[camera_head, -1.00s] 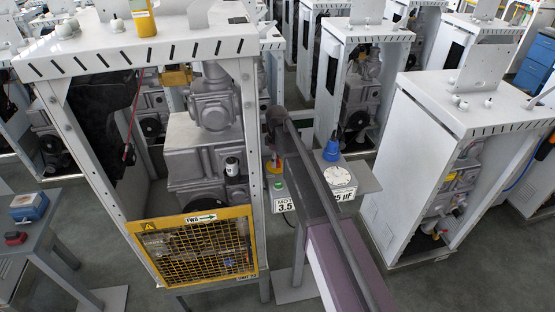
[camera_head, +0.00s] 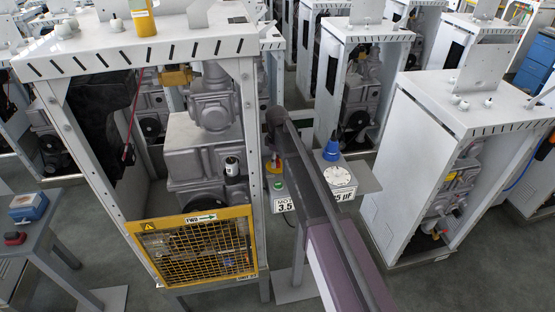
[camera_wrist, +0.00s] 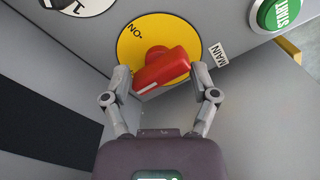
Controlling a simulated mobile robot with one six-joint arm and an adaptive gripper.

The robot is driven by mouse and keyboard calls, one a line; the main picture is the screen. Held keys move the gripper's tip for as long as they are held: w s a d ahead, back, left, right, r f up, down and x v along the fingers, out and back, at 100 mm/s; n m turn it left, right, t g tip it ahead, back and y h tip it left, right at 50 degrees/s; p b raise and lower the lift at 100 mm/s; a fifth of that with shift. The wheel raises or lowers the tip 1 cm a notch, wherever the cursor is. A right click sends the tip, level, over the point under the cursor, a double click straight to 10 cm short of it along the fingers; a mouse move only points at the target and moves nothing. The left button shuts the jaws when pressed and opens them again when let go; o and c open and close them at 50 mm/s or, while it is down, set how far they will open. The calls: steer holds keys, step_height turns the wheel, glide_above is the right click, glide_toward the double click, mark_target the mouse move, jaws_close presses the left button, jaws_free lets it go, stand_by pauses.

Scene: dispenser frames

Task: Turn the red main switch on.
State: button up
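The red main switch (camera_wrist: 161,71) is a bar handle on a round yellow plate (camera_wrist: 186,35) with an "ON" mark that appears upside down. A "MAIN" label sits to its right. The handle lies aslant, rising to the right, with a white line on its face. My gripper (camera_wrist: 161,76) has one finger on each side of the handle, spread apart, with a narrow gap at the left; contact at the right cannot be told. In the head view a small red-and-yellow part (camera_head: 275,166) shows beside my arm; my gripper is hidden there.
A green START button (camera_wrist: 276,13) is at the upper right of the plate, and a white dial (camera_wrist: 78,4) at the upper left.

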mark_target(277, 159)
steer(key=shift+o, duration=0.6)
steer(key=shift+w+r, duration=0.1)
step_height(277, 159, up, 14)
steer(key=n+p, duration=0.6)
steer(key=p, duration=0.8)
steer(key=shift+n, duration=0.4)
steer(key=shift+f, duration=0.3)
step_height(277, 159, down, 14)
steer(key=b, duration=1.4)
steer(key=shift+r, duration=0.25)
